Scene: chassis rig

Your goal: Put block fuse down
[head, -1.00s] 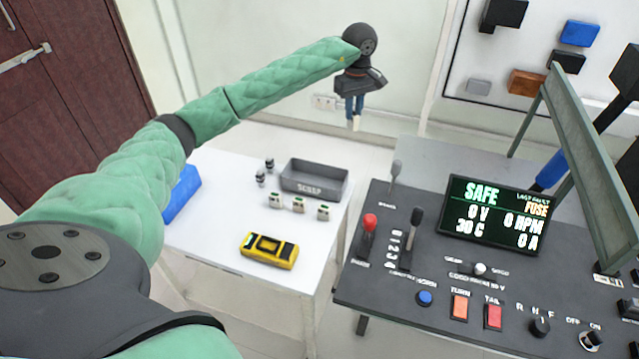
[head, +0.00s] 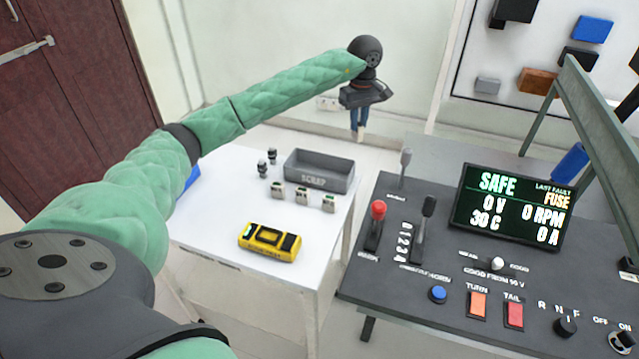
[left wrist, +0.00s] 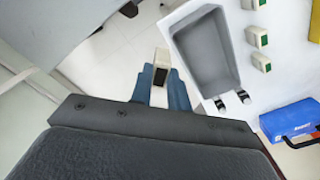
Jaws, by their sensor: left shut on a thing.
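My left gripper (head: 360,120) hangs fingers down beyond the white table's back right corner. In the left wrist view its blue fingers (left wrist: 162,84) are shut on a small off-white block fuse (left wrist: 162,60) with a dark face. The fuse is held over open floor, apart from the table. Several similar block fuses (head: 302,195) stand in a row on the table in front of the grey scrap tray (head: 318,179). The tray also shows in the left wrist view (left wrist: 190,44) and looks empty there. My right gripper is not in view.
The white table (head: 220,215) also holds a yellow meter (head: 268,241), two small dark-and-light cylinders (head: 267,162) and a blue case (left wrist: 290,120). The control console (head: 400,275), with levers and a screen reading SAFE (head: 512,210), stands to the right. Bare table lies around the meter.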

